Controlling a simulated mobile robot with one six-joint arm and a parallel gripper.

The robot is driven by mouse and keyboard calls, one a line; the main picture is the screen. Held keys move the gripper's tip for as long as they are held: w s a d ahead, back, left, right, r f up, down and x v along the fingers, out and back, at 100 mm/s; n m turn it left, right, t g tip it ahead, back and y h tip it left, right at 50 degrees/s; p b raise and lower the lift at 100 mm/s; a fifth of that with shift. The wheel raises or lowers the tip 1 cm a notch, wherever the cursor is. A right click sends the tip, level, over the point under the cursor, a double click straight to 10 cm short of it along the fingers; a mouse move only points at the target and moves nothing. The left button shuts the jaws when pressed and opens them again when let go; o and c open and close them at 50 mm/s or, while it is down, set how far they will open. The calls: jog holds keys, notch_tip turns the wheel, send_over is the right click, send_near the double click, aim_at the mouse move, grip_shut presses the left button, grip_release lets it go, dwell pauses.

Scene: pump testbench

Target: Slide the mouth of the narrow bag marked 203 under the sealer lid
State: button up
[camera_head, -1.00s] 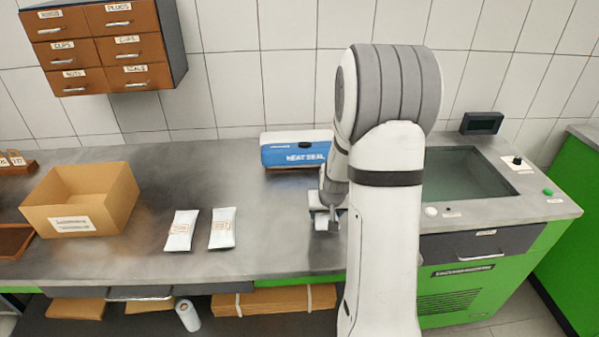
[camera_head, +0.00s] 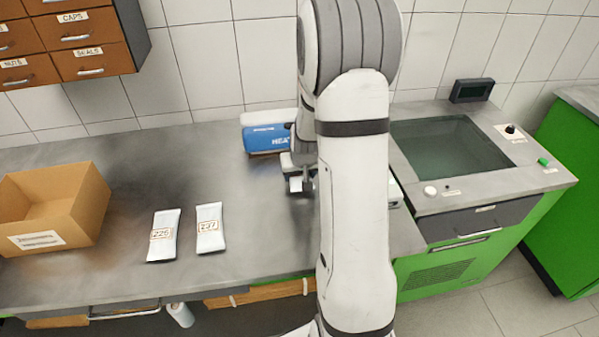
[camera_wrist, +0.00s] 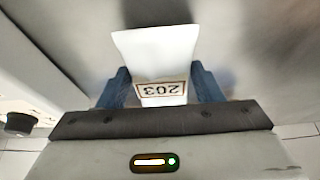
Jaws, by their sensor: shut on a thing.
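The narrow white bag marked 203 (camera_wrist: 155,50) is held in my gripper (camera_wrist: 160,85), between its two blue fingers. Its label reads upside down in the wrist view, and one end of the bag sticks out past the fingers. In the head view my gripper (camera_head: 299,184) is above the bench, just in front of the sealer, with a small white part of the bag (camera_head: 296,184) showing. The blue and white heat sealer (camera_head: 265,136) stands at the back of the bench. My arm hides its right part, and I cannot tell how far its lid is raised.
Two white bags, marked 226 (camera_head: 163,236) and 227 (camera_head: 210,229), lie on the bench. An open cardboard box (camera_head: 45,240) stands at the left. A machine with a dark glass top (camera_head: 450,148) is at the right. The bench between bags and sealer is clear.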

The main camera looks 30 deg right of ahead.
jog(key=shift+w+d+f, duration=0.15)
jog(key=shift+w+f, duration=0.2)
jog(key=shift+w, duration=0.05)
jog(key=shift+w+d+p, duration=0.15)
jog(key=shift+w+d, duration=0.1)
jog(key=shift+w, duration=0.6)
jog(key=shift+w+d+p, duration=0.2)
jog(key=shift+w, duration=0.6)
jog(key=shift+w+d+p, duration=0.15)
jog(key=shift+w+d, duration=0.1)
jog(key=shift+w, duration=0.6)
jog(key=o, duration=1.3)
jog(key=shift+r, duration=0.1)
